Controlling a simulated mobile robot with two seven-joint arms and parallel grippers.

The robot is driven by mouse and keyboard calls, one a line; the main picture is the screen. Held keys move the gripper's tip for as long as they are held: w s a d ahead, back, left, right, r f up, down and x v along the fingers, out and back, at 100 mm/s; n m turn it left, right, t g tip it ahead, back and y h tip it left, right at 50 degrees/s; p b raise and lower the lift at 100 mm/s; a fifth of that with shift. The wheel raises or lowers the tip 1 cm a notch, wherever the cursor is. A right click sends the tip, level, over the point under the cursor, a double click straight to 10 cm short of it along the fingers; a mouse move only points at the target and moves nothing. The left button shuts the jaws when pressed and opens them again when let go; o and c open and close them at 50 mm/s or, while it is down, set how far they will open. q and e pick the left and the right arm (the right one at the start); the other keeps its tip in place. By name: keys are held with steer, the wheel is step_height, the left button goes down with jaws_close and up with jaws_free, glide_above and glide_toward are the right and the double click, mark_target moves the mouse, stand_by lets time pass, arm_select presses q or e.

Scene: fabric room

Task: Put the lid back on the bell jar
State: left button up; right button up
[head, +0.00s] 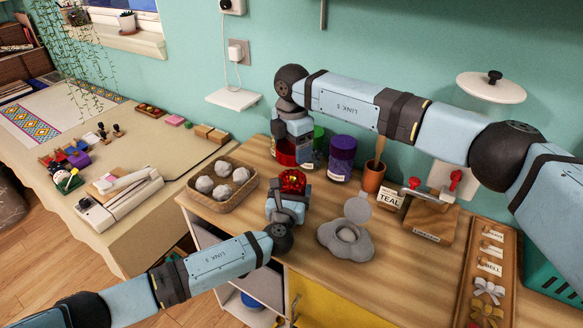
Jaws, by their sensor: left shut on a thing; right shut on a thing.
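My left gripper (288,190) is low over the wooden worktop, shut around what looks like a small jar with shiny red contents (293,181), likely the bell jar. Its sides are mostly hidden by the fingers. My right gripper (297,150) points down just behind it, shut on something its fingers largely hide. A red jar-like shape (284,156) shows beside and behind the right fingers. I cannot tell whether it is held or whether it is the lid. The two grippers are close together, the right one farther back.
A purple jar (342,158) and a green jar (318,137) stand right of my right gripper. An orange cup (373,177) stands near the wall. A wooden tray (480,275) lies far right.

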steer(key=shift+f, duration=1.75)
steer(key=shift+d+f, duration=0.1)
steer(key=shift+f, duration=0.8)
steer(key=shift+f, duration=0.5)
arm_select(q)
steer(key=c, duration=0.4)
steer(key=shift+c, duration=0.2)
arm_select(e)
steer(key=m, duration=0.6)
steer(key=shift+s, duration=0.1)
steer(key=m, duration=0.7)
